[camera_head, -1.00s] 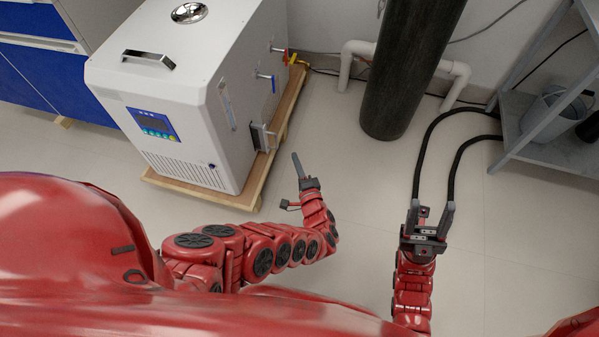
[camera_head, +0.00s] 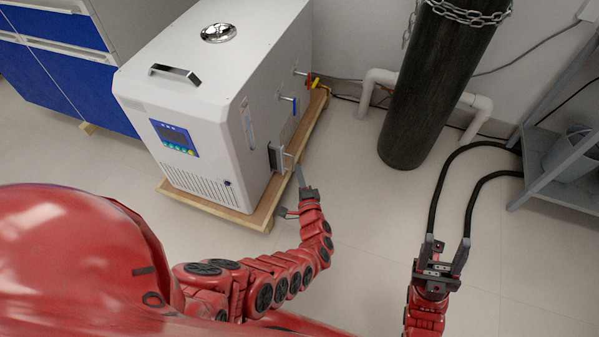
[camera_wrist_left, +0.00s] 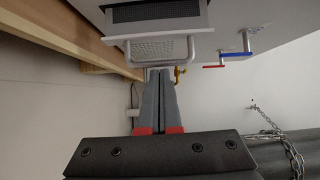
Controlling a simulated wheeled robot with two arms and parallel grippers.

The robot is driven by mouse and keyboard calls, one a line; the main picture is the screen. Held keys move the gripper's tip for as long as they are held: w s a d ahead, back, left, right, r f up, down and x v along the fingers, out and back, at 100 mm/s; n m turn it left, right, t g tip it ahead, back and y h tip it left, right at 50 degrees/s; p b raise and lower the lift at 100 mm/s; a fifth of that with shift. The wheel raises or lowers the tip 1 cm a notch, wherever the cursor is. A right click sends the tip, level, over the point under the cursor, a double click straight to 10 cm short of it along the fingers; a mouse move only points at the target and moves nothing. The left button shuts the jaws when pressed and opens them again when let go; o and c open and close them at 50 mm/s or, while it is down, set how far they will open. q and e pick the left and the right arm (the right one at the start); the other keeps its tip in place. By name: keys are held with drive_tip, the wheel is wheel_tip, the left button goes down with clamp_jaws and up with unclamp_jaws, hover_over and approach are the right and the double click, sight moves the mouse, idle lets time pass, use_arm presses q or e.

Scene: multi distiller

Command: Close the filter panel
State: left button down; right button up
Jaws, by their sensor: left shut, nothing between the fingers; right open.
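The white distiller (camera_head: 205,95) stands at the left of the head view. Its small filter panel (camera_head: 275,157) is on the right side wall, low near the front, and appears to stand out from the wall. In the left wrist view the panel (camera_wrist_left: 205,18) is at the top, with a dark grille and a pale wire handle (camera_wrist_left: 191,50) in front of mesh. My left gripper (camera_head: 299,175) is shut and empty, its fingertips beside the panel; in the wrist view the fingers (camera_wrist_left: 160,80) point at the handle. I cannot tell whether they touch. My right gripper (camera_head: 448,246) is open and empty.
The distiller rests on a wooden base (camera_head: 262,215). Red and blue valves (camera_head: 290,98) stick out behind the panel. A dark gas cylinder (camera_head: 425,100), white pipe (camera_head: 375,80) and grey shelf (camera_head: 560,185) stand at the right. Floor between is clear.

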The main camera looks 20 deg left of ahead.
sight(283, 162)
use_arm(q)
drive_tip(key=shift+w+a+p, duration=0.15)
drive_tip(key=shift+a+p, duration=0.5)
drive_tip(key=shift+a, duration=1.95)
drive_tip(key=shift+r, duration=0.1)
